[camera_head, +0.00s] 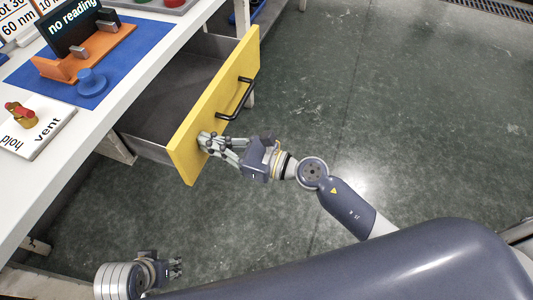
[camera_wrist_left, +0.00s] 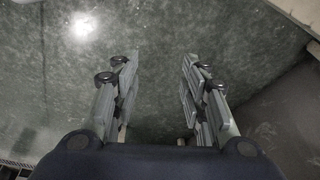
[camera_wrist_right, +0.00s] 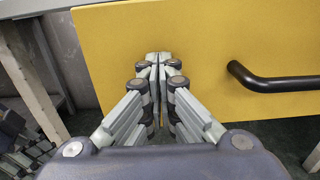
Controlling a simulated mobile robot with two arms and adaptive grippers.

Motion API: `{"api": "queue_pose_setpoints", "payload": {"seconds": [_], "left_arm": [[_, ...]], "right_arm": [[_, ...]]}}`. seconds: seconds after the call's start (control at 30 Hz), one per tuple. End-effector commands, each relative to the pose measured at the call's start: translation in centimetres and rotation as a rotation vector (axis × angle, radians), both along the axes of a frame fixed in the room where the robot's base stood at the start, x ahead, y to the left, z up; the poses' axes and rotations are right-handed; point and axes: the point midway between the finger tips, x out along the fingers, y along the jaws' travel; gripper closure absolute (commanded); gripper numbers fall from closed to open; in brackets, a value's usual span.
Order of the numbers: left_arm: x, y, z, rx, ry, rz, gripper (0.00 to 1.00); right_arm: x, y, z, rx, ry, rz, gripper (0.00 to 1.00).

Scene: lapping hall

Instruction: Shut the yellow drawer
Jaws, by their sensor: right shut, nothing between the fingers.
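The yellow drawer (camera_head: 219,103) stands well out from under the white bench, and its grey inside is in plain view and looks empty. Its black bar handle (camera_head: 236,100) is on the front; the handle (camera_wrist_right: 275,82) is also at the right in the right wrist view. My right gripper (camera_head: 203,141) is shut and empty, its fingertips at the drawer front, on the near side of the handle. In the right wrist view the closed fingertips (camera_wrist_right: 152,58) point at the yellow panel; whether they touch is unclear. My left gripper (camera_wrist_left: 158,65) is open and empty, low above the floor.
The white bench (camera_head: 135,70) runs along the left. On it are a blue mat (camera_head: 130,57) with an orange device (camera_head: 85,55) and a blue knob, and a "hold/vent" plate (camera_head: 38,133). The floor (camera_head: 380,90) right of the drawer is clear.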

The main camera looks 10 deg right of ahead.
Motion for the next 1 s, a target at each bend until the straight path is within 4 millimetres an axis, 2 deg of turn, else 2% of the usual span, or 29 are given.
{"api": "queue_pose_setpoints", "payload": {"seconds": [0.1, 0.23, 0.37, 0.5, 0.7, 1.0], "left_arm": [[0.2, -0.1, -2.0, 0.001, 0.015, -0.002, 0.6], [0.4, -0.2, -3.3, 0.0, 0.017, -0.003, 0.6], [0.4, -0.2, -3.6, 0.0, 0.016, -0.003, 0.6], [0.4, -0.1, -2.9, 0.0, 0.011, -0.002, 0.6], [0.3, -0.1, -2.0, 0.0, 0.007, -0.001, 0.6], [0.2, -0.1, -1.5, -0.001, 0.005, 0.0, 0.6]], "right_arm": [[1.9, 2.8, 0.3, 0.001, -0.002, 0.0, 1.0], [4.0, 5.8, 0.2, 0.001, -0.003, 0.001, 1.0], [5.9, 8.7, 0.1, 0.0, -0.001, 0.0, 1.0], [7.5, 11.1, 0.0, -0.001, -0.001, 0.0, 1.0], [8.9, 13.1, -0.1, 0.0, 0.0, -0.001, 1.0], [9.3, 13.8, 0.0, 0.001, -0.001, -0.002, 1.0]]}}
